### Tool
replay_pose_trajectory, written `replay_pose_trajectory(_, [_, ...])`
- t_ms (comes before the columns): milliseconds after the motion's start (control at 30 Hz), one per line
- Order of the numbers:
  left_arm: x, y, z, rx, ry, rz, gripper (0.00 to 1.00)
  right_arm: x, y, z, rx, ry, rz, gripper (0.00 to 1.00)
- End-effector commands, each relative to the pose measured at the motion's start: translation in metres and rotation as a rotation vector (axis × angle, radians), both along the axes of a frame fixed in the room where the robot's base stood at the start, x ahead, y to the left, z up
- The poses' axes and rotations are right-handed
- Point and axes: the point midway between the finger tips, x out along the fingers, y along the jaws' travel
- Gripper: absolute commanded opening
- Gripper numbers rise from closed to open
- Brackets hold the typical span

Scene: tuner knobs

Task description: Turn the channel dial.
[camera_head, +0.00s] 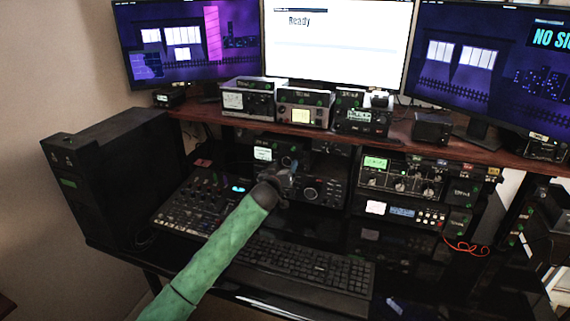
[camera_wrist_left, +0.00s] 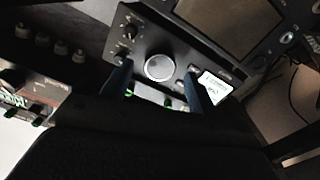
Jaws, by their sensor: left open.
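A dark radio unit with a large round silver dial (camera_wrist_left: 159,68) fills the middle of the left wrist view. Which control is labelled as the channel dial cannot be read. My left gripper (camera_wrist_left: 157,78) is open, with its two dark blue fingers apart and the silver dial showing between and just beyond their tips. No contact with the dial can be seen. In the head view my left gripper (camera_head: 288,172) is in front of the middle equipment under the shelf and hides part of it. A round dial (camera_head: 310,193) shows to its right there. My right gripper is not in view.
A wooden shelf (camera_head: 400,130) with small radios and monitors overhangs the equipment. A keyboard (camera_head: 305,266) lies below my left arm, and a mixer panel (camera_head: 195,205) is to its left. Smaller knobs (camera_wrist_left: 130,31) and a lit white display (camera_wrist_left: 214,88) flank the silver dial.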

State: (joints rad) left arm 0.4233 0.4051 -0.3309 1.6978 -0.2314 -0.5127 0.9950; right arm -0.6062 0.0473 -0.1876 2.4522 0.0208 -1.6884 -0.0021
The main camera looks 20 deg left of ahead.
Motion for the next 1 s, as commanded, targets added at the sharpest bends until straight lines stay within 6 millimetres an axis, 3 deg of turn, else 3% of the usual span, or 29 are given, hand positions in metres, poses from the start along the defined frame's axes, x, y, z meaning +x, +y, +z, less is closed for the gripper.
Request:
replay_pose_trajectory(200, [0.0125, -0.0003, 0.0003, 0.000, 0.000, 0.001, 0.59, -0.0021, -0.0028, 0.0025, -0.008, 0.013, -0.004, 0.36])
replay_pose_trajectory(467, [0.0131, -0.0003, -0.0003, 0.000, 0.000, 0.000, 0.59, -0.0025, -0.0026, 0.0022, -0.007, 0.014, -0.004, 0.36])
replay_pose_trajectory(700, [0.0130, -0.0003, -0.0005, 0.000, 0.000, 0.000, 0.15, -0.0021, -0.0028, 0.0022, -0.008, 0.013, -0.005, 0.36])
replay_pose_trajectory(1000, [0.0129, -0.0003, -0.0003, 0.029, -0.001, 0.001, 0.15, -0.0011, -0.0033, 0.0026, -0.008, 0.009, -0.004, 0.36])
